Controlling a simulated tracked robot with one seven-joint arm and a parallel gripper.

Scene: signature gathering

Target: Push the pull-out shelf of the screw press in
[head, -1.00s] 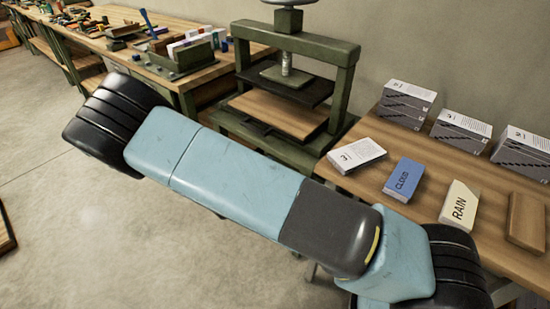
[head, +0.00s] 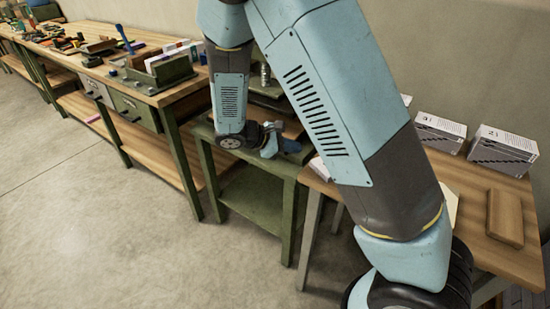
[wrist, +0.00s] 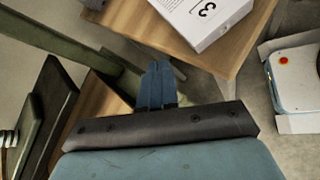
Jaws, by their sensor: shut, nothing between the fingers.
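The screw press (head: 264,92) stands on a green stand at the centre of the head view, largely hidden behind my arm. Its pull-out shelf, a wooden board, shows in the wrist view (wrist: 97,98) beside the dark press plate (wrist: 52,105) and a green frame bar (wrist: 75,48). In the head view my arm covers most of the shelf. My gripper (head: 291,145) is at the press, close to the shelf's edge. Its blue fingers, also in the wrist view (wrist: 157,85), are shut together and empty. I cannot tell whether they touch the shelf.
A wooden table (head: 478,215) stands right of the press, with boxed book stacks (head: 503,148) and a wooden block (head: 505,218). A long workbench (head: 150,92) with tools runs left. The floor in front is clear.

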